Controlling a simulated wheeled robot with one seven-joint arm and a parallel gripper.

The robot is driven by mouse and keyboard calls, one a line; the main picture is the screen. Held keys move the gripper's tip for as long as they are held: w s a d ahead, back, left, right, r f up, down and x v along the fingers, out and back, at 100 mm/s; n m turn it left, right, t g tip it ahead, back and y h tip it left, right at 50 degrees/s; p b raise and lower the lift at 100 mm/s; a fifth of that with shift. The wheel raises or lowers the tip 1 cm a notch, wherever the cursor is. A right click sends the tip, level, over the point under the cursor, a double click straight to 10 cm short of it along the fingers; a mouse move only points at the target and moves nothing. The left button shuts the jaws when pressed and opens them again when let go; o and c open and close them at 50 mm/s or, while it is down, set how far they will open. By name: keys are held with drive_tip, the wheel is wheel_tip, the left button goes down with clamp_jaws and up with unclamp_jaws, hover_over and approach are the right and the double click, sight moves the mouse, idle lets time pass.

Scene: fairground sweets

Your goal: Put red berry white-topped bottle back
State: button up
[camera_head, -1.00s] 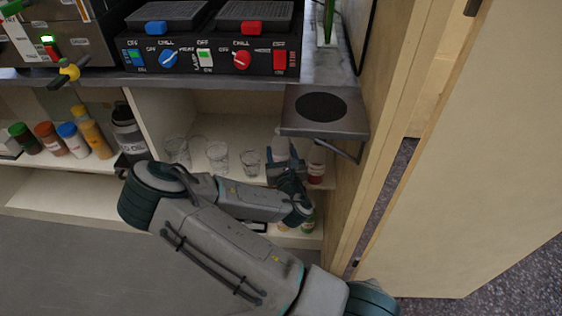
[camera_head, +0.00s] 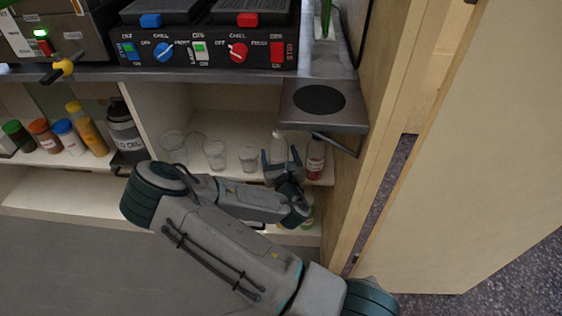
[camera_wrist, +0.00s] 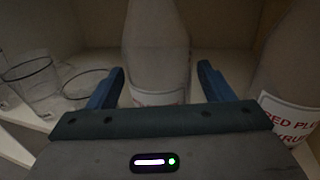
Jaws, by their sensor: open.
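My gripper (camera_head: 281,163) is open at the right end of the shelf under the counter. A pale bottle (camera_head: 279,146) stands upright between its fingers. In the wrist view, my gripper (camera_wrist: 160,80) has one finger on each side of this bottle (camera_wrist: 157,48), with gaps showing. The bottle's label is mostly hidden and I cannot read it; its top is cut off there. A second bottle (camera_head: 316,158) with a reddish lower part stands to the right by the side wall. In the wrist view, that bottle (camera_wrist: 292,85) has a label with red letters starting "RED PLU".
Several clear glasses (camera_head: 215,155) stand left of my gripper. A bracket plate (camera_head: 322,104) juts out above the right bottle. Sauce bottles (camera_head: 87,130) and a dark oil bottle (camera_head: 124,130) stand further left. An open door panel (camera_head: 470,150) is at the right.

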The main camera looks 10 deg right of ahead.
drive_tip(key=s, duration=0.2)
drive_tip(key=s+p, duration=0.1)
drive_tip(key=s, duration=0.1)
drive_tip(key=s+p, duration=0.1)
drive_tip(key=s, duration=0.1)
drive_tip(key=shift+s+a+r, duration=0.25)
drive_tip(key=shift+s+r, duration=0.1)
drive_tip(key=shift+r, duration=0.05)
drive_tip(key=p, duration=0.6)
approach(280, 159)
drive_tip(key=shift+w+d+f, duration=0.1)
drive_tip(key=shift+w+f, duration=0.2)
drive_tip(key=shift+f, duration=0.05)
